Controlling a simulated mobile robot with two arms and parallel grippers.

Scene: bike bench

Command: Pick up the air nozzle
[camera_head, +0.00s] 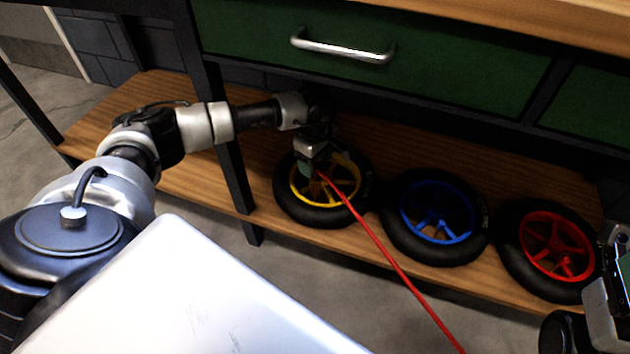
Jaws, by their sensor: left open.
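A red hose (390,255) runs from the bottom of the picture up to the yellow-rimmed wheel (350,163). Its upper end is at my left gripper (310,172). I cannot make out the air nozzle; the hose end there is small, dark and partly covered by the gripper. My left gripper is open, pointing down over the yellow wheel on the lower shelf. I cannot tell whether its fingers are around the nozzle or beside it. Part of my right arm's end shows at the right edge, cut off, with its jaws unclear.
A blue-rimmed wheel (459,232) and a red-rimmed wheel (574,268) lie to the right on the wooden lower shelf (200,190). A green drawer (450,65) with a metal handle (343,47) is above. A dark bench leg (236,180) stands beside my left forearm.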

